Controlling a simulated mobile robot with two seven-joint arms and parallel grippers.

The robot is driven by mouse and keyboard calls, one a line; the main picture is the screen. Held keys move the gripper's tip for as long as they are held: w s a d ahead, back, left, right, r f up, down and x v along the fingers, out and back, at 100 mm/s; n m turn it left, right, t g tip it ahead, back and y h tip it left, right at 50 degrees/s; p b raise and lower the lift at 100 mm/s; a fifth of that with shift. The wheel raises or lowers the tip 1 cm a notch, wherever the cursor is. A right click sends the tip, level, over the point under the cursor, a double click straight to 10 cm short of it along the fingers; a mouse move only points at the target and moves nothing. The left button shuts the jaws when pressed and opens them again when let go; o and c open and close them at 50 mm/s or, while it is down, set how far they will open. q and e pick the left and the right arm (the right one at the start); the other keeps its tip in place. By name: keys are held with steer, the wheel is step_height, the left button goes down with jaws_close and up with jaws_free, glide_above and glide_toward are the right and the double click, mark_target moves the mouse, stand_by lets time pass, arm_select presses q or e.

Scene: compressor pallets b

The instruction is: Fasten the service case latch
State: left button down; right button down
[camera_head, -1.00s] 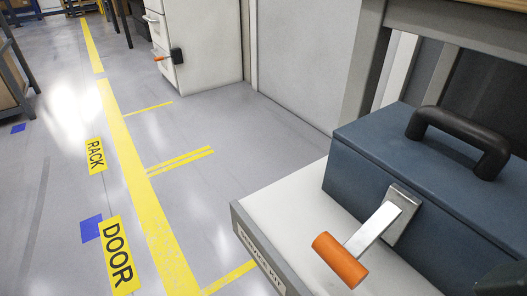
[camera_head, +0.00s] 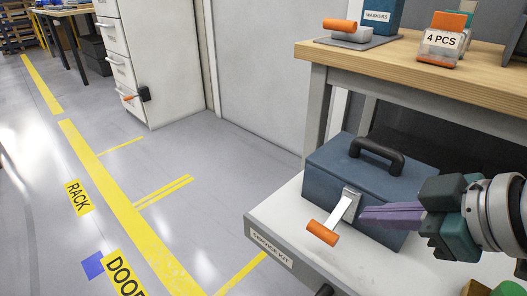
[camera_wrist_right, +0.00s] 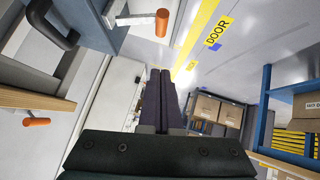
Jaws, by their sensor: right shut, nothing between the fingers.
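In the right wrist view the orange grip (camera_wrist_right: 162,20) lies beyond the fingertips (camera_wrist_right: 160,72). My left gripper is not in view.
A white cabinet (camera_head: 150,60) stands behind. The floor left of the drawer is open.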

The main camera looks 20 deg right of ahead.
steer(key=b, duration=0.6)
glide_above(318, 227)
steer(key=s, duration=0.3)
step_height(318, 227, down, 7)
step_height(318, 227, down, 3)
steer(key=shift+r+b, duration=0.15)
steer(key=shift+b, duration=0.45)
steer(key=shift+d+f+b, duration=0.15)
steer(key=shift+f+b, duration=0.15)
steer(key=shift+f, duration=0.3)
steer(key=shift+w, duration=0.1)
